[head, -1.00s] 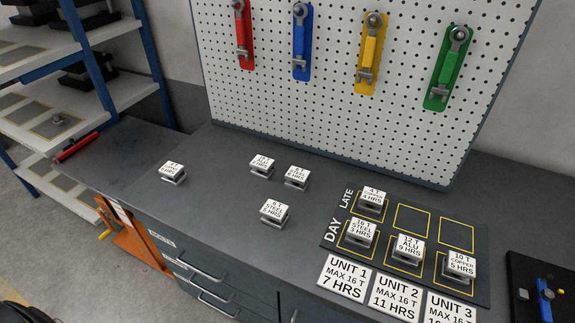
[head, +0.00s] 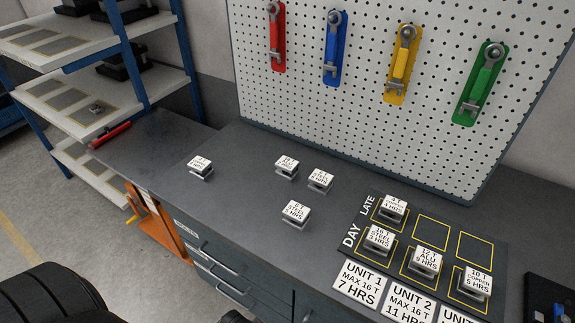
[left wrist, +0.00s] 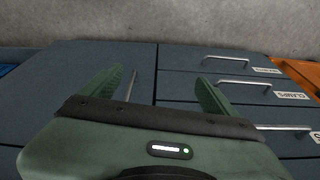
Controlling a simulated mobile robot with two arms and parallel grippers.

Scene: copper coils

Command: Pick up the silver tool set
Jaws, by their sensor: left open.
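I cannot make out a thing that is surely the silver tool set. A small silver-grey object (head: 96,108) lies in a marked rectangle on the middle shelf at the left in the head view; it is too small to identify. My left gripper (left wrist: 160,78) shows in the left wrist view, open and empty, with its two green fingers apart, facing the dark drawer fronts (left wrist: 215,65). It is not visible in the head view, and my right gripper is in neither view.
The shelf rack (head: 70,97) with blue posts stands left of the dark workbench (head: 235,175). Several white-topped labelled blocks stand on the bench, some on a yellow-marked board (head: 410,222). Coloured tools hang on the pegboard (head: 350,110). A red tool (head: 110,134) lies near the bench's left end.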

